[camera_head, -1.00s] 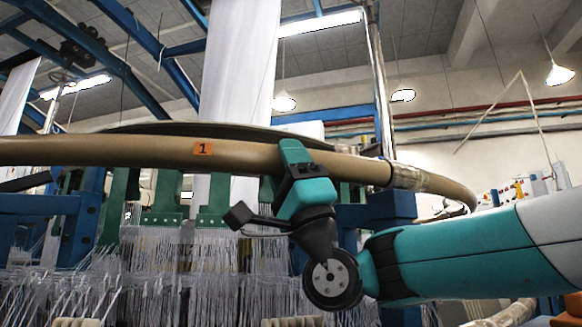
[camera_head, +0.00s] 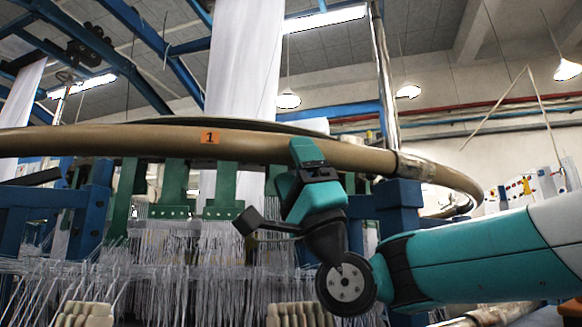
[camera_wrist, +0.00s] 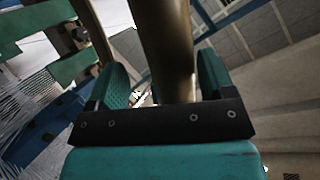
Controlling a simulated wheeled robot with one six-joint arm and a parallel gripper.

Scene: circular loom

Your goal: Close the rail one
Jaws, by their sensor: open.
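Rail one (camera_head: 130,140) is a thick brown curved tube with an orange label "1" (camera_head: 210,137). It crosses the head view from the left edge to a joint right of centre. There its end meets the neighbouring ring section (camera_head: 440,177) and looks roughly in line with it. My gripper (camera_head: 305,152) is at the rail's right part, with one finger in front of the tube. In the wrist view the rail (camera_wrist: 165,45) runs between the two fingers of my gripper (camera_wrist: 160,78), which are apart. Contact with the fingers cannot be told.
Green brackets (camera_head: 173,190) and many white threads (camera_head: 190,245) hang below the rail. A blue post (camera_head: 398,205) stands under the joint. A white fabric column (camera_head: 245,60) rises behind. Blue beams and lamps are overhead.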

